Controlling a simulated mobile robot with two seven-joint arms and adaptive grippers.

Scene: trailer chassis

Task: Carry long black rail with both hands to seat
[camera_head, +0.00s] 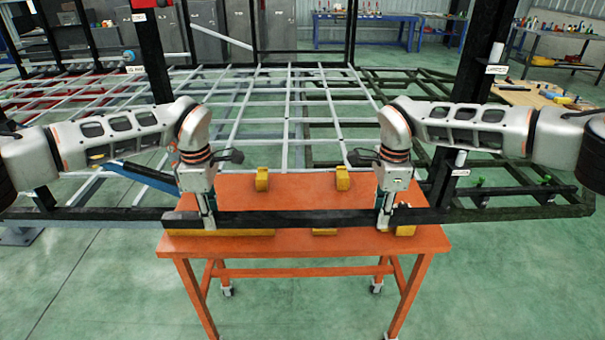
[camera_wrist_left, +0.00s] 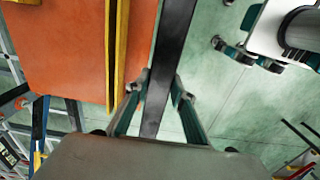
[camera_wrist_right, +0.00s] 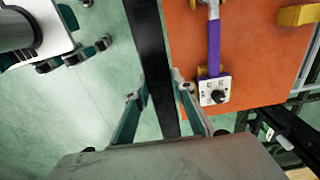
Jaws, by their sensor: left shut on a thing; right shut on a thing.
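A long black rail (camera_head: 300,218) lies level across the front of the orange table in the head view. My left gripper (camera_head: 208,222) is shut on it near its left end, and my right gripper (camera_head: 385,218) is shut on it toward its right end. In the left wrist view the rail (camera_wrist_left: 172,55) runs between the fingers, beside the table edge with floor beneath. In the right wrist view the rail (camera_wrist_right: 150,55) also passes between the fingers, just off the table edge. I cannot tell which place is the seat.
The orange table (camera_head: 290,190) carries yellow blocks (camera_head: 262,179), with a long yellow bar (camera_head: 230,233) at its front. A purple-handled tool (camera_wrist_right: 214,45) lies on it in the right wrist view. The trailer chassis frame (camera_head: 290,110) spreads behind, with black uprights (camera_head: 155,50). Green floor is clear in front.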

